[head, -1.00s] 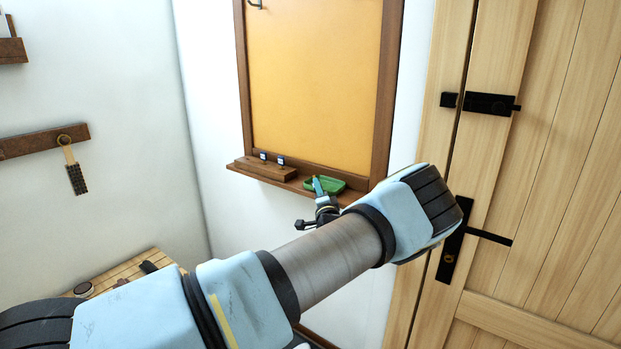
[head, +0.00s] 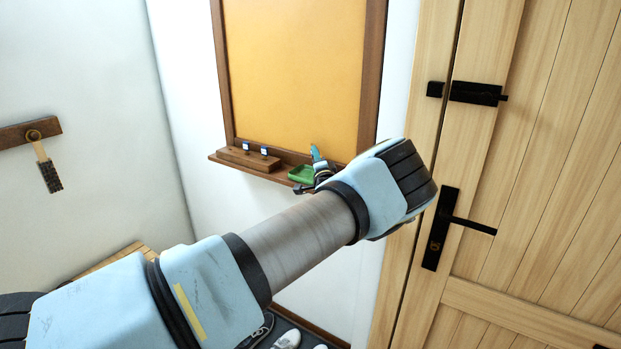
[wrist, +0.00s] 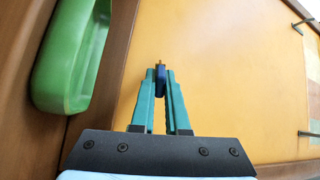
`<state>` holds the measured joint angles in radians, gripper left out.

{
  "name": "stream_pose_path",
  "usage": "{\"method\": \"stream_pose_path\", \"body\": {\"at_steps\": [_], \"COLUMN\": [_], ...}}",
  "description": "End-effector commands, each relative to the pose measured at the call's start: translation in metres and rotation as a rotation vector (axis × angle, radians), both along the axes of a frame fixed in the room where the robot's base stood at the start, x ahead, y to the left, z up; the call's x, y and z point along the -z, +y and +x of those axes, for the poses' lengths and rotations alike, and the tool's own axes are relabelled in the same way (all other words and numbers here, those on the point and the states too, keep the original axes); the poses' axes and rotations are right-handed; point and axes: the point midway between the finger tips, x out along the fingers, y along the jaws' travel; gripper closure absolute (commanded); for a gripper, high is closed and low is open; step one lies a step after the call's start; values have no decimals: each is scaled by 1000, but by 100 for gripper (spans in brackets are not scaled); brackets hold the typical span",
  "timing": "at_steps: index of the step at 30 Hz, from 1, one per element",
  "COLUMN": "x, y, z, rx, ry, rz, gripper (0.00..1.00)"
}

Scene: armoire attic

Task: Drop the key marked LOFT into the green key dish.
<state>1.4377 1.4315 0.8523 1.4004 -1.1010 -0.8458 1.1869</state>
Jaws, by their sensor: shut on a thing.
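The green key dish (head: 301,175) sits on the wooden ledge under the yellow board. In the wrist view, the dish (wrist: 72,60) is at the upper left, apart from the fingers. My gripper (head: 316,152) is just right of and above the dish in the head view. In the wrist view, my gripper (wrist: 160,75) is shut on a small key with a dark blue head (wrist: 160,82) and a brownish tip. No marking on the held key can be read, so I cannot tell whether it says LOFT.
A wooden key block (head: 248,160) left of the dish holds two keys with blue-and-white heads (head: 247,147). The yellow board (head: 295,75) stands close behind my gripper. A wooden door (head: 540,170) with a black handle is on the right. A brush (head: 47,168) hangs at left.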

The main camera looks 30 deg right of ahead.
Motion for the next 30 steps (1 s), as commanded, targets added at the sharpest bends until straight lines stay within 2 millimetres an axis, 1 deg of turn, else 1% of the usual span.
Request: {"method": "stream_pose_path", "body": {"at_steps": [3, 6, 15, 16, 24, 25, 30], "x": [9, 13, 14, 14, 14, 14, 14], "y": [0, 0, 0, 0, 0, 0, 0], "z": [0, 0, 0, 0, 0, 0, 0], "rx": [2, 1, 1, 1, 1, 1, 1], "ry": [-1, 0, 0, 0, 0, 0, 0], "rz": [1, 0, 0, 0, 0, 0, 0], "gripper": [100, 100, 100, 84, 54, 52, 52]}}
